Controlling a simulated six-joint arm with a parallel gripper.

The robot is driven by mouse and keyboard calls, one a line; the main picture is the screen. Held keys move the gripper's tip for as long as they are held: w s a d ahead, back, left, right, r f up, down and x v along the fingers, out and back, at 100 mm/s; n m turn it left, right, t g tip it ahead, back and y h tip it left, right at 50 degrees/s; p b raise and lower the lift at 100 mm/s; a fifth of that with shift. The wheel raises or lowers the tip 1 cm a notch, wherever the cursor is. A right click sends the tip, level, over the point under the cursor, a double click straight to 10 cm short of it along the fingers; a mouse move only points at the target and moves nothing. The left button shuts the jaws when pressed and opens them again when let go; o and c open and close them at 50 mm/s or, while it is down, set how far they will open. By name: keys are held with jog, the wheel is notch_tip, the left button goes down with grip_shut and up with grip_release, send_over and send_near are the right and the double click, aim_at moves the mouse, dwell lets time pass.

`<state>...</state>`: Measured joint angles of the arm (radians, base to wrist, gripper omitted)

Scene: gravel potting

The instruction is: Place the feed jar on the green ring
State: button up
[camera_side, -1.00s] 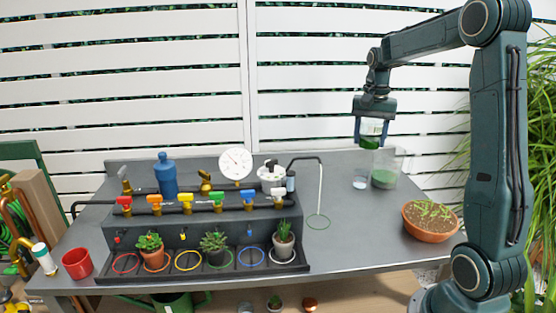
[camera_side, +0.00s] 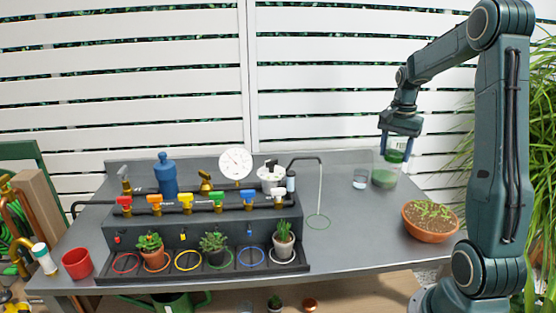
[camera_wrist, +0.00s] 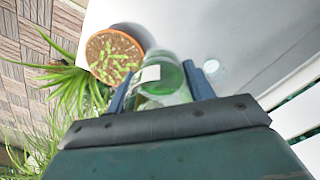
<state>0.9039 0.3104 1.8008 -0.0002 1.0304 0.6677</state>
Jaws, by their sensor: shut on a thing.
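The feed jar (camera_side: 396,155) is clear with green contents. My gripper (camera_side: 397,148) is shut on it and holds it above the right rear of the bench. In the wrist view the jar (camera_wrist: 160,78), with a white label, sits between the two blue fingers of my gripper (camera_wrist: 160,90). A green ring (camera_side: 318,228) lies bare on the bench under a thin spout, left of and below the jar. Another green ring (camera_side: 221,266) is in the front tray, with a potted succulent standing in it.
A terracotta bowl of seedlings (camera_side: 430,222) is at the right. The valve rack (camera_side: 200,222) fills the left. Bench around the spout ring is clear.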

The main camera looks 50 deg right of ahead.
send_over(381, 218)
notch_tip(381, 218, down, 16)
jog(key=shift+f, duration=0.1)
dwell(0.7)
jog(key=shift+f, duration=0.1)
jog(key=shift+f, duration=2.05)
jog(key=shift+f, duration=0.15)
jog(key=o, duration=0.8)
jog(key=shift+o, duration=0.2)
notch_tip(381, 218, up, 12)
jog(key=shift+r, duration=0.2)
